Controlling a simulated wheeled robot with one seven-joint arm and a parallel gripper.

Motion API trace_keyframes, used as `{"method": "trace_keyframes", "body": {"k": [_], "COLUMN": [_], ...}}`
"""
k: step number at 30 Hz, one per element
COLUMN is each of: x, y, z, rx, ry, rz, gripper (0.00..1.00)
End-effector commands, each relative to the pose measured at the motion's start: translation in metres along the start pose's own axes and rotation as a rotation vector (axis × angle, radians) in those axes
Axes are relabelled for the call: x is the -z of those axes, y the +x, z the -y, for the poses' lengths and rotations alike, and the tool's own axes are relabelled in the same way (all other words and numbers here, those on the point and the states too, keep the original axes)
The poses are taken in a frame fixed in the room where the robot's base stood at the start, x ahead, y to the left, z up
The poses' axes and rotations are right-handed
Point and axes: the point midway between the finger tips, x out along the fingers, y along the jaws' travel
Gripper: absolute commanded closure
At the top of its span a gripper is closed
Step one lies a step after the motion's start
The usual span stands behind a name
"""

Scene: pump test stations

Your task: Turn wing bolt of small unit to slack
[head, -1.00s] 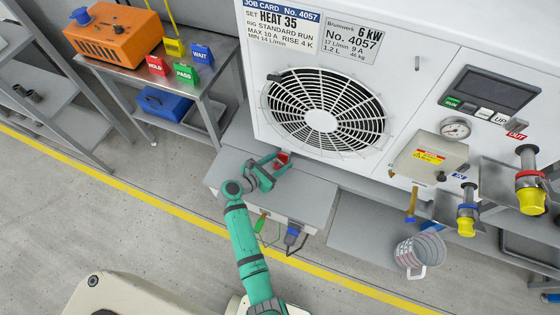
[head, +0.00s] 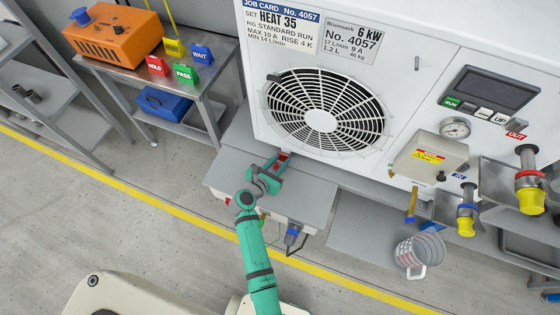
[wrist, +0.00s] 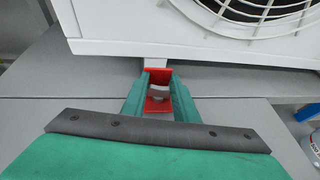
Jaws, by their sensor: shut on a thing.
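The white unit (head: 410,70) with a round fan grille stands on the grey bench. A red bracket (wrist: 158,74) sits at its lower front edge; it is small in the head view (head: 283,156). A grey wing bolt (wrist: 159,92) shows in front of the red bracket in the wrist view. My gripper (wrist: 158,84) has its green fingers on either side of the bolt, shut on it. In the head view my gripper (head: 278,163) reaches up to the bracket from below. The fingers hide the bolt's sides, and its exact angle is hard to tell.
A measuring jug (head: 420,252) stands to the right below the pipe fittings. A gauge box (head: 420,160) is on the unit's right side. A side table (head: 130,70) with an orange case (head: 115,35) is at the left. The bench top (head: 315,192) right of my gripper is clear.

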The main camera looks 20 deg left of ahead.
Motion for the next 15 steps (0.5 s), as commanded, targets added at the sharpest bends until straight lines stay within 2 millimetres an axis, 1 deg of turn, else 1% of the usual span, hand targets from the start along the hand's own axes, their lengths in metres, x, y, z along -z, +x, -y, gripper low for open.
{"method": "trace_keyframes", "body": {"k": [5, 13, 14, 15], "x": [0.0005, 0.0006, 0.0006, 0.0006], "y": [-0.0009, -0.0013, -0.0013, -0.0013], "z": [0.0002, -0.0005, -0.0005, -0.0004], "rx": [-0.043, -0.046, -0.046, -0.046], "ry": [-0.018, -0.019, -0.019, -0.019], "rz": [0.001, 0.001, 0.001, 0.001], "gripper": [0.96, 0.96, 0.71, 0.62]}}
